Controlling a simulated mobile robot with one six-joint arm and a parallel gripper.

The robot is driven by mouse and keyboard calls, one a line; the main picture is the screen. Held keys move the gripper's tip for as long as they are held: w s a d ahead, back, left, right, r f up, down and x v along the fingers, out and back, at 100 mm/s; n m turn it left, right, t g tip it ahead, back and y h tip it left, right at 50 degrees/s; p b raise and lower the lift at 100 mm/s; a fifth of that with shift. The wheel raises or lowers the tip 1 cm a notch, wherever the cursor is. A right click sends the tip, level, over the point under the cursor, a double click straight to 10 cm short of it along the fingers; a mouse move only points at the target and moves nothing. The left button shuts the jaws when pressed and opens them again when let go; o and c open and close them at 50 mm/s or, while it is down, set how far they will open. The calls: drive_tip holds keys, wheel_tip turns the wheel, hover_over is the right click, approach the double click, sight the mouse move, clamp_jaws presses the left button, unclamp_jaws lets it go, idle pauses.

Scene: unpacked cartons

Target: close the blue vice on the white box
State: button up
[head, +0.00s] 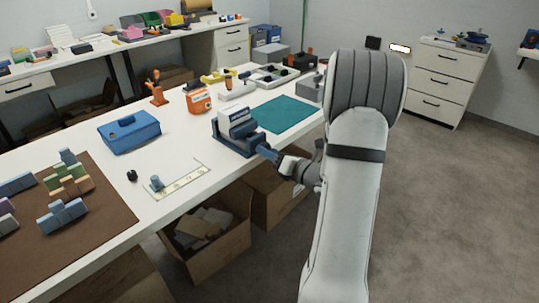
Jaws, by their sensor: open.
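The blue vice (232,141) stands near the front edge of the white workbench. The white box (236,117) sits upright between its jaws; I cannot tell whether both jaws touch it. A blue bar (266,151) sticks out from the vice's right side over the bench edge. My gripper (281,160) is at the outer end of this bar, to the right of the vice. It is open, and its fingers are small and partly hidden, so I cannot tell whether they touch the bar.
A teal mat (283,114) lies behind the vice. A blue toolbox (129,131) and an orange case (199,99) stand to its left. A brown mat (100,200) with several blocks lies at the left. Open cartons (210,262) stand below the bench edge. The floor at right is clear.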

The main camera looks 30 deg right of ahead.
drive_tip(key=v, duration=0.7)
drive_tip(key=shift+s+d+p, duration=0.15)
drive_tip(key=shift+s+p, duration=0.2)
drive_tip(key=shift+p, duration=0.1)
drive_tip(key=shift+r, duration=0.1)
